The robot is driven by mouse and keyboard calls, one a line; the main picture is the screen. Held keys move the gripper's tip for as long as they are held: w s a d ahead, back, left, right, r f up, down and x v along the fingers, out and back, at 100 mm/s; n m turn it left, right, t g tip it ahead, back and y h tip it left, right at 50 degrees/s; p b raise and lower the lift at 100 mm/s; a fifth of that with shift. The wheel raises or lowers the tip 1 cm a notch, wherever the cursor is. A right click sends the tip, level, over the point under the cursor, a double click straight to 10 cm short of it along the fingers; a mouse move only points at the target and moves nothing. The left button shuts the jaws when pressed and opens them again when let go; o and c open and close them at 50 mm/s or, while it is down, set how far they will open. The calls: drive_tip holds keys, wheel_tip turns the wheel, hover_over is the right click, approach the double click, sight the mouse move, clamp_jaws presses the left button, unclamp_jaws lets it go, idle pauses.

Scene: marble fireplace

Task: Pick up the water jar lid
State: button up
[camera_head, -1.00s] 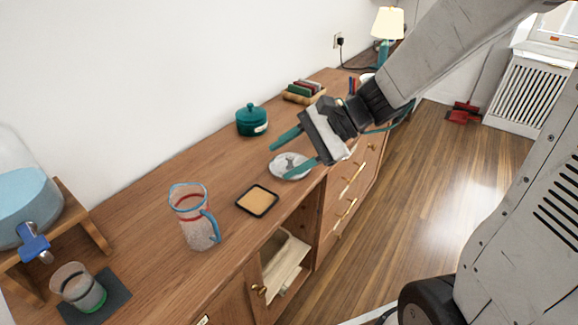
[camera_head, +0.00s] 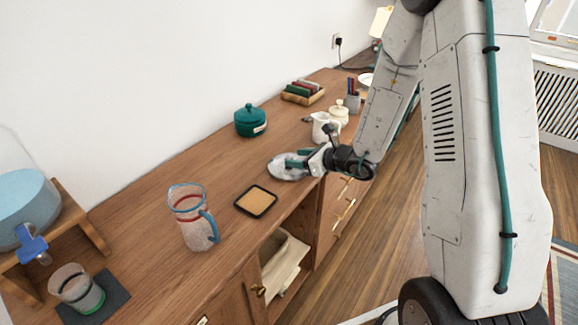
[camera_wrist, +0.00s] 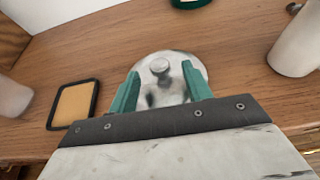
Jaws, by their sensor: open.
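The water jar lid is a round, shiny grey disc (camera_head: 278,173) with a small knob, lying flat on the wooden cabinet top near its front edge. It also shows in the wrist view (camera_wrist: 159,67), knob up. My gripper (camera_head: 291,160) is open and low over the lid. In the wrist view its teal fingers (camera_wrist: 161,80) stand on the left and right of the lid's near part, with the knob just beyond, between them. I cannot tell whether the fingers touch the lid. The water jar (camera_head: 25,205), with blue water, stands at far left on a wooden stand.
A square black-rimmed tray (camera_head: 256,201) and a glass pitcher (camera_head: 194,220) stand left of the lid. A teal pot (camera_head: 250,121) is behind it. A white jug (camera_head: 320,128) and a cream jar (camera_head: 339,116) stand close beyond my gripper. The cabinet's front edge is near.

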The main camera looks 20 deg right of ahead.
sight(291, 157)
drive_tip(key=x, duration=0.4)
clamp_jaws()
drive_tip(key=shift+r, duration=0.15)
